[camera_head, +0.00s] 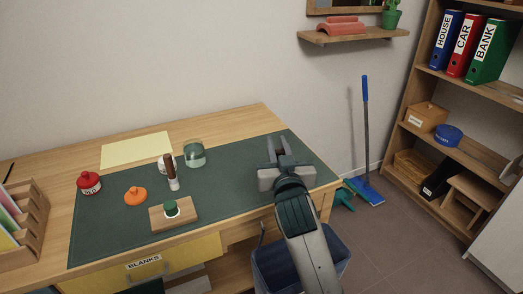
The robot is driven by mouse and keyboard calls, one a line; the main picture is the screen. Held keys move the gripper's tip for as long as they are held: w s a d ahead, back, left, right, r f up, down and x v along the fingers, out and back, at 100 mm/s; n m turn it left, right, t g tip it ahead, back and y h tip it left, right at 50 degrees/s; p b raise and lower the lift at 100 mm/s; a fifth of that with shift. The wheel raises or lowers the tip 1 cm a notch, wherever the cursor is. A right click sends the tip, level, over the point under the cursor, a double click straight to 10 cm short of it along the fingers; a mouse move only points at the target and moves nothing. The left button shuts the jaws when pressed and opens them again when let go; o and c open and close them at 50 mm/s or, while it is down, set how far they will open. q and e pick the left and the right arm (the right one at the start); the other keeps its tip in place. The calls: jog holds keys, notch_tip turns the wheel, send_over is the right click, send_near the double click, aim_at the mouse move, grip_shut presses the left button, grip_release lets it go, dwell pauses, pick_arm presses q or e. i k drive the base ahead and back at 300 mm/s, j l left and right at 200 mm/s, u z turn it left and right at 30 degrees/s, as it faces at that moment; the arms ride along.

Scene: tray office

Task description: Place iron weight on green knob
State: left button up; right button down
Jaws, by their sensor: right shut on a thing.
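The green knob (171,208) sits on a small wooden block (186,217) on the dark green desk mat. My right gripper (278,152) is over the right part of the mat, to the right of the knob and well apart from it. It is shut on a small dark grey thing, which seems to be the iron weight; fingers largely hide it. No other iron weight shows. My left gripper is not in view.
A brown-handled stamp (172,174), a glass bowl (194,155), an orange knob (135,196) and a red knob (89,182) stand around the green knob. A wooden rack (36,217) is at the left. The mat between knob and gripper is clear.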

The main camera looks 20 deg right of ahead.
aim_at(170, 204)
jog(key=i+j, duration=0.1)
jog(key=j, duration=0.55)
jog(key=i+j, duration=0.1)
jog(key=j, duration=0.55)
jog(key=i+j+z, duration=0.1)
jog(key=j, duration=0.55)
